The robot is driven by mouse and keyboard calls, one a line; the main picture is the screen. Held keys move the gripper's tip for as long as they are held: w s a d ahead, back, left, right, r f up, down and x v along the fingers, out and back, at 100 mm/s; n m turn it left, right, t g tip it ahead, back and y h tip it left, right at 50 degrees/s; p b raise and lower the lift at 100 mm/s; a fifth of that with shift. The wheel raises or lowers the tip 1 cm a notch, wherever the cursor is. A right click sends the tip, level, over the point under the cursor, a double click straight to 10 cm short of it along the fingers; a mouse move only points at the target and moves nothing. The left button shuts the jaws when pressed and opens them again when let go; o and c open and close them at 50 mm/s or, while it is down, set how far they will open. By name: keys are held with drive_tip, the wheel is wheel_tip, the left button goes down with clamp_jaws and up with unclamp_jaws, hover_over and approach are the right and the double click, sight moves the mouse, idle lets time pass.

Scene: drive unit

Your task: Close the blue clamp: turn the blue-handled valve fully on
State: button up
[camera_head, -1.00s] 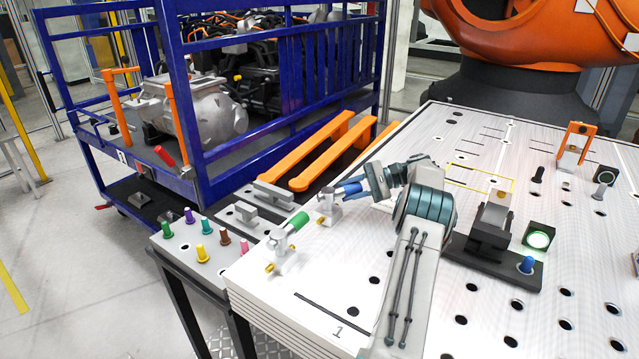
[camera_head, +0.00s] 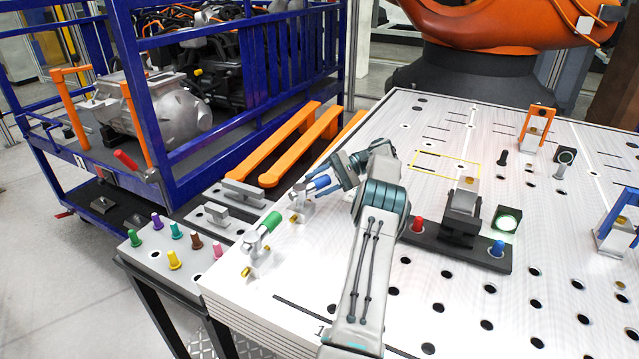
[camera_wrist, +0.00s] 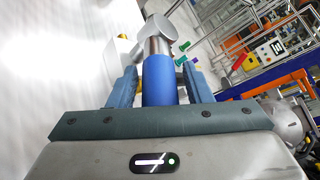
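The blue-handled valve (camera_head: 318,183) is at the table's left edge in the head view, with a metal body and a brass-coloured fitting below. My gripper (camera_head: 325,178) is at the blue handle. In the wrist view the blue handle (camera_wrist: 160,80) lies between my two fingers (camera_wrist: 160,87), pointing towards the palm. Narrow gaps seem to show beside it, so the fingers look open around it. The handle's far end joins a silver valve body (camera_wrist: 157,38). A blue clamp (camera_head: 617,228) stands at the right edge of the head view, partly cut off.
A green-handled valve (camera_head: 264,235) stands close by, nearer the front. An orange clamp (camera_head: 537,125) stands at the back right. A black fixture (camera_head: 462,215) with red and blue pegs and a lit green button (camera_head: 507,221) is right of my arm. A blue cart (camera_head: 150,125) is at left.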

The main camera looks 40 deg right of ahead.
drive_tip(key=shift+a+r, duration=0.1)
wheel_tip(320, 180, up, 4)
drive_tip(key=shift+w+f, duration=0.1)
drive_tip(key=shift+w, duration=0.05)
drive_tip(key=s+d+r+p, duration=0.4)
drive_tip(key=s+r, duration=0.3)
drive_tip(key=s, duration=0.4)
drive_tip(key=shift+p, duration=0.5)
